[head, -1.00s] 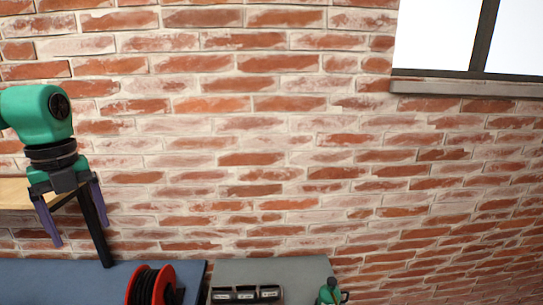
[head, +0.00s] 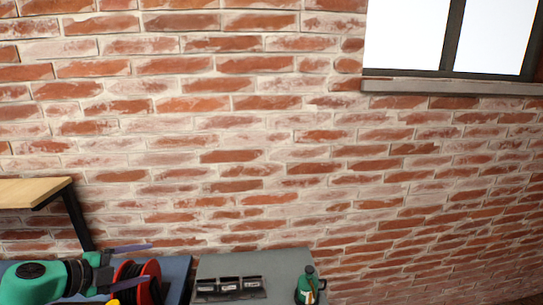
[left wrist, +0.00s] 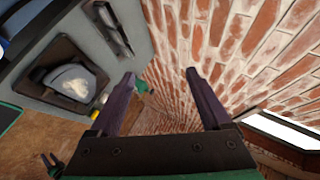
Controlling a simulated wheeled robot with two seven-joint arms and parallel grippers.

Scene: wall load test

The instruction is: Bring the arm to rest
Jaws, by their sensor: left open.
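My left arm (head: 45,280) is green and comes in low at the left of the head view. Its gripper (head: 142,265) points right, in front of a red reel with dark windings (head: 152,270). In the left wrist view the gripper (left wrist: 161,76) shows two purple fingers spread apart with nothing between them. Whether a finger touches the reel I cannot tell.
A wooden shelf (head: 30,192) on a black bracket is above my left arm. A grey case or bench (head: 285,265) with dark slots and a small green bottle-like thing (head: 308,284) are right of the reel. A brick wall (head: 250,150) with a window (head: 405,35) stands behind.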

